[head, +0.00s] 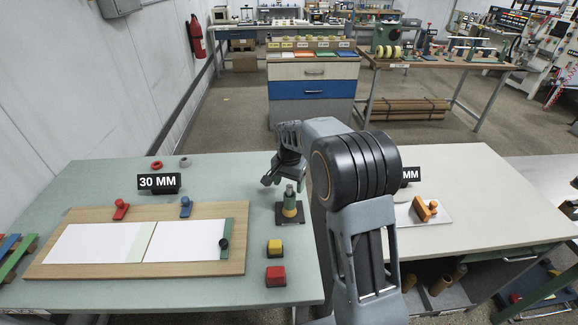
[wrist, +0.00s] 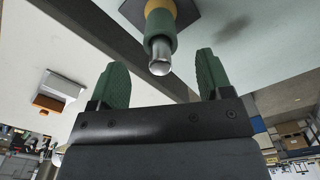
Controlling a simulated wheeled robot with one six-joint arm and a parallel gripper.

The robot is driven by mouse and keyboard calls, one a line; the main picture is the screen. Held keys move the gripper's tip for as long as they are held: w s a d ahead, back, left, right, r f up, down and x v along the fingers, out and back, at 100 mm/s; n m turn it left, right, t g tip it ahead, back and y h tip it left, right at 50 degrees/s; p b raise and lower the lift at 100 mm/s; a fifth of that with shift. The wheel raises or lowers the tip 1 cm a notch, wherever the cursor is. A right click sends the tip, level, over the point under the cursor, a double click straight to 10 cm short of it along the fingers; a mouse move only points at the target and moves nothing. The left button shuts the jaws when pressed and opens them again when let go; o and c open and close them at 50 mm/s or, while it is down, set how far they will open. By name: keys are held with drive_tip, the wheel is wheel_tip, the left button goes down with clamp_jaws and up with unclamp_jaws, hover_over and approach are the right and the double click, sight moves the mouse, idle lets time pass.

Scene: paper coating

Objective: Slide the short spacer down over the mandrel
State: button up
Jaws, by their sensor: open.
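The mandrel (head: 289,188) stands upright on a black square base (head: 290,220) near the right edge of the green table. Its metal tip shows in the wrist view (wrist: 160,66). A green sleeve (wrist: 159,24) sits around the mandrel below the bare tip, with a yellow-orange ring (wrist: 178,8) under it. I cannot tell which piece is the short spacer. My gripper (wrist: 161,68) is open and empty, its two green fingers apart. The mandrel tip appears between and just beyond the fingers in the wrist view. In the head view my gripper (head: 283,182) is close to the mandrel's top.
A red ring (head: 157,165) and a grey ring (head: 184,161) lie behind the 30 MM sign (head: 159,182). A wooden board (head: 60,218) with white sheets lies left. Yellow (head: 275,247) and red (head: 276,276) blocks stand in front of the mandrel. A second table (head: 460,190) is right.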

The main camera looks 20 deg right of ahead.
wheel_tip(320, 180, up, 12)
drive_tip(key=shift+b, duration=0.3)
drive_tip(key=shift+r, duration=0.1)
drive_tip(key=s+f+n+t, duration=0.1)
drive_tip(key=s+n, duration=0.3)
drive_tip(key=s, duration=0.7)
drive_tip(key=s+f+n+t, duration=0.2)
drive_tip(key=s+n+t, duration=0.1)
drive_tip(key=s, duration=0.9)
drive_tip(key=shift+s+d+f+n, duration=0.2)
drive_tip(key=shift+n, duration=0.4)
